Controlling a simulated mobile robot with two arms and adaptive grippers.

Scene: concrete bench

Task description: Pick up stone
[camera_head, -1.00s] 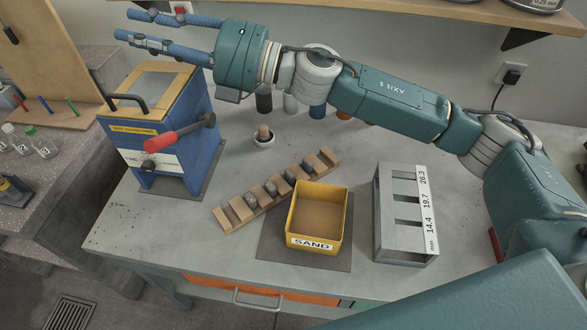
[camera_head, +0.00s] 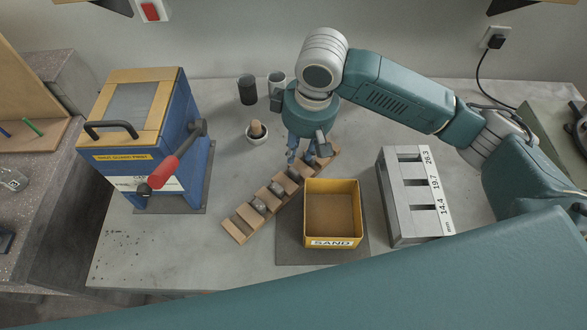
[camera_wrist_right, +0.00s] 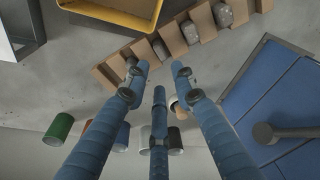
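Several grey stones, one of them (camera_head: 259,205), sit in the slots of a wooden stepped rack (camera_head: 237,230) that runs diagonally across the bench. In the right wrist view stones (camera_wrist_right: 190,33) show in the rack (camera_wrist_right: 205,20). My right gripper (camera_head: 308,158) hangs fingers down over the rack's far right end, near the farthest stone, which it partly covers. Its three blue fingers (camera_wrist_right: 157,72) are spread apart with nothing between them. I cannot tell whether a fingertip touches the stone. My left gripper is not in view.
A yellow SAND box (camera_head: 333,241) stands just right of the rack, and a grey slotted sieve block (camera_head: 396,225) is farther right. A blue machine with a red-handled lever (camera_head: 177,160) stands left. A small mortar (camera_head: 257,138) and cups (camera_head: 247,88) are behind.

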